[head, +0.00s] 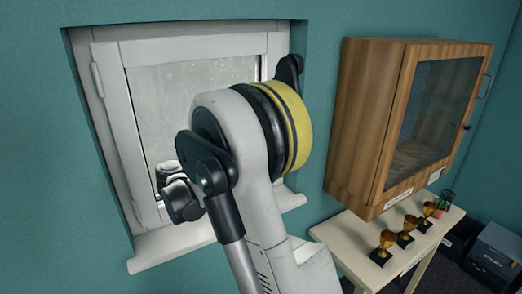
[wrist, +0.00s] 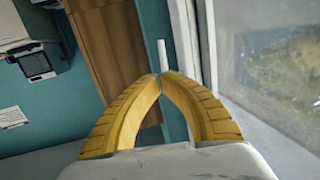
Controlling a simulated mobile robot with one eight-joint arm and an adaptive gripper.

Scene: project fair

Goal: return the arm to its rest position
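My arm (head: 250,150) is raised and bent in front of the window in the head view, covering part of the pane and sill. My gripper (wrist: 162,76) shows in the wrist view as two yellow curved fingers whose tips come together. I see no object held between them. A slim white bar (wrist: 162,54) shows just beyond the fingertips; I cannot tell whether they touch it. The fingers are hidden in the head view.
A wooden glass-door cabinet (head: 375,120) hangs at right. Below it, a table (head: 345,240) bears several small trophies (head: 405,232). A dark box (head: 495,250) stands at far right.

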